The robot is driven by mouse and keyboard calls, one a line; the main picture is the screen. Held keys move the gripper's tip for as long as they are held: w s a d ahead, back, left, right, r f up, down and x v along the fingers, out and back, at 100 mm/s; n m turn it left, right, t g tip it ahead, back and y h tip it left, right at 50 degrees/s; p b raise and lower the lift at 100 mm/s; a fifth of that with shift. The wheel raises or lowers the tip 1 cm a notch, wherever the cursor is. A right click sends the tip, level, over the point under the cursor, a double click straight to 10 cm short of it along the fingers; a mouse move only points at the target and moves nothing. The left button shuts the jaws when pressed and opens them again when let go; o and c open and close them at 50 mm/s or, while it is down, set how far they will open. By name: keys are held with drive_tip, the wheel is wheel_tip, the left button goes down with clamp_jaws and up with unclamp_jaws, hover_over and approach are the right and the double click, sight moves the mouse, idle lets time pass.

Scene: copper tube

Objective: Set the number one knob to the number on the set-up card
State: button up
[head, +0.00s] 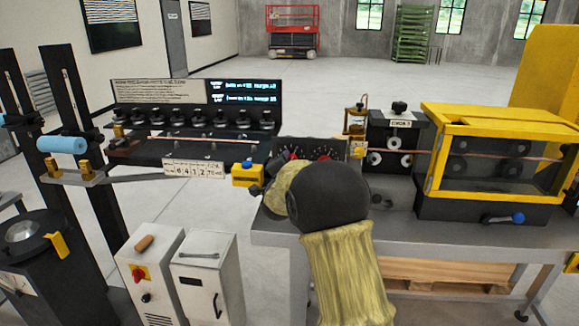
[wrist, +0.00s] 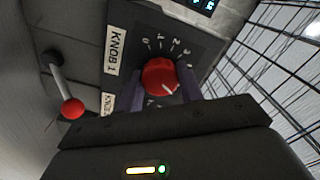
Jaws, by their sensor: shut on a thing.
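The red knob (wrist: 158,74) sits on a dark panel beside the label KNOB 1 (wrist: 116,50) in the wrist view. Pale numbers run around its upper side, from 0 at upper left through 1, 2 and 3 to the right. A white pointer mark on the knob faces lower right; the number there is hidden. My gripper (wrist: 163,88) is shut on the knob, one finger on each side. In the head view my black and yellow wrist covers the gripper and most of the knob panel (head: 322,148). A white card (head: 193,168) with large digits, seemingly 6 4 1 2, hangs left of it.
A lever with a red ball (wrist: 73,107) stands left of the knob in the wrist view. A second label shows below KNOB 1. In the head view, a yellow-framed guard (head: 432,150) stands right on the grey bench (head: 400,240). A display (head: 245,92) is behind.

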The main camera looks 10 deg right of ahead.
drive_tip(key=o, duration=1)
drive_tip(key=shift+s, duration=0.15)
drive_tip(key=b+v, duration=0.3)
drive_tip(key=v, duration=1.4)
